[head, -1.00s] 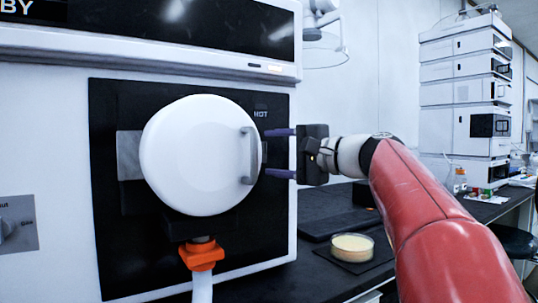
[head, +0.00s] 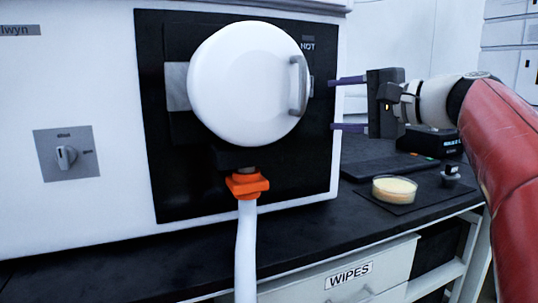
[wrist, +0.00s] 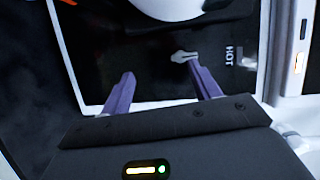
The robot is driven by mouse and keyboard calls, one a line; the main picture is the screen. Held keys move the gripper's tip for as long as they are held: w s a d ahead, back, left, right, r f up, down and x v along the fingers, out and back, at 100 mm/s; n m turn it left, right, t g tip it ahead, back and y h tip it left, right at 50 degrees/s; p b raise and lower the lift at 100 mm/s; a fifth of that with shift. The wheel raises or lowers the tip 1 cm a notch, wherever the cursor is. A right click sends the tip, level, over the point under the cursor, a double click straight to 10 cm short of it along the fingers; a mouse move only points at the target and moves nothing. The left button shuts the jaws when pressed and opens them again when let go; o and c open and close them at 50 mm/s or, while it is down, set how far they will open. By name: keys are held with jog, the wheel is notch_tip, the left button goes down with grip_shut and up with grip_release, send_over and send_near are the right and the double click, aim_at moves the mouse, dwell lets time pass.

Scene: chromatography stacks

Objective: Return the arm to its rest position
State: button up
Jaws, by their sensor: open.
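My gripper (head: 350,104) is open and empty, with its two purple fingers spread and pointing left. In the head view its fingertips are just right of the round white door (head: 240,85) of the white machine (head: 80,100), apart from the door's grey handle (head: 298,86). The wrist view shows the purple fingers (wrist: 158,88) with nothing between them, in front of the black panel (wrist: 140,60) marked HOT. The edge of the white door (wrist: 172,8) shows at the top of that view. My red arm reaches in from the right.
An orange fitting (head: 246,184) with a white hose (head: 245,250) hangs below the door. A dish with yellowish contents (head: 394,189) sits on a dark mat on the black bench (head: 310,235). A small dark device (head: 450,172) is right of it. A WIPES drawer (head: 345,275) is below.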

jog(key=s+a+f+n+g+h+p, duration=0.1)
jog(key=s+a+f+g+h, duration=0.1)
jog(key=s+f, duration=0.35)
jog(key=s+a+f+n+g+h, duration=0.1)
jog(key=s+a+f+n+h, duration=0.1)
jog(key=f, duration=0.6)
jog(key=s+a+f+n+g+h+p, duration=0.1)
jog(key=s+a+f+g+h, duration=0.1)
jog(key=s+f, duration=0.35)
jog(key=s+d+f+n+g+h, duration=0.1)
jog(key=s+f, duration=0.3)
jog(key=f, duration=0.4)
jog(key=s+d+f+n+g+h, duration=0.1)
jog(key=s+f+n+h, duration=0.2)
jog(key=f, duration=0.5)
jog(key=shift+s+d+n+h+p, duration=0.15)
jog(key=shift+s+n+h+p, duration=0.25)
jog(key=shift+s+n, duration=0.6)
jog(key=shift+s, duration=0.15)
